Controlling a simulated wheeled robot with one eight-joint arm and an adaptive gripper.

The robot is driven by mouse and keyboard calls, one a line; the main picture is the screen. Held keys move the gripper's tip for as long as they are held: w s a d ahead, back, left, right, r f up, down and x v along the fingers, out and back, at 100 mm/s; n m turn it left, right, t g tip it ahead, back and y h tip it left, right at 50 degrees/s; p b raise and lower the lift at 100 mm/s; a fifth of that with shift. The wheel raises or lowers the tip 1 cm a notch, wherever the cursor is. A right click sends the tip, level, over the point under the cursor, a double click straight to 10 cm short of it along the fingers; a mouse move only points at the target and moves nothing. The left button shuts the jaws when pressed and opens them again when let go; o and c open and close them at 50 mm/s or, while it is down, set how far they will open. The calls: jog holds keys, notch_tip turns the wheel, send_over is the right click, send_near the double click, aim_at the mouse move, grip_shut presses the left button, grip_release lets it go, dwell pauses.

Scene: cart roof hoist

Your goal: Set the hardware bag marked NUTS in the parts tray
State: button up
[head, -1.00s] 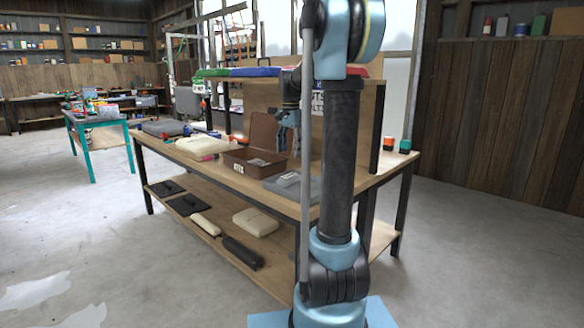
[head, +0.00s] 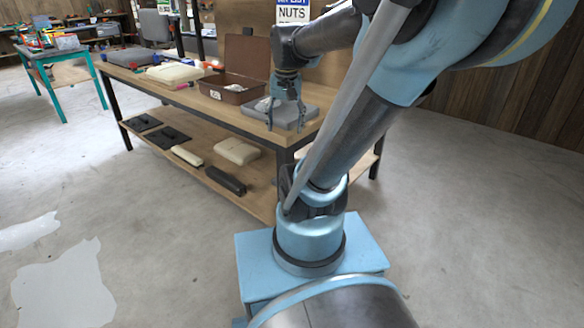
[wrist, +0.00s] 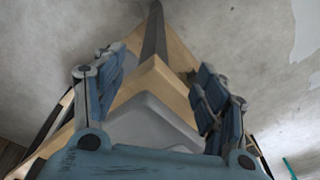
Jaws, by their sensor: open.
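My gripper (head: 286,122) points down at the front corner of the bench, in front of and over the grey tray (head: 312,107). Its two blue fingers are spread with nothing between them. In the wrist view the open fingers (wrist: 158,75) frame the bench's wooden corner and the grey tray's edge (wrist: 150,122). A small pale item (head: 263,103) shows at the tray's left side, partly behind a finger; I cannot tell whether it is a hardware bag or read any marking.
A brown box (head: 228,93) with its lid raised stands left of the tray. A cream pad (head: 175,73) lies farther left on the bench (head: 200,100). The lower shelf holds black mats, rolls and a cream cushion (head: 237,151). The floor in front is clear.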

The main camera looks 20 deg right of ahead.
jog(key=s+f+n, duration=0.3)
jog(key=s+f, duration=0.6)
jog(key=f, duration=0.1)
jog(key=shift+s+f+n+t, duration=0.25)
jog(key=shift+s+n+t, duration=0.05)
jog(key=shift+s, duration=0.1)
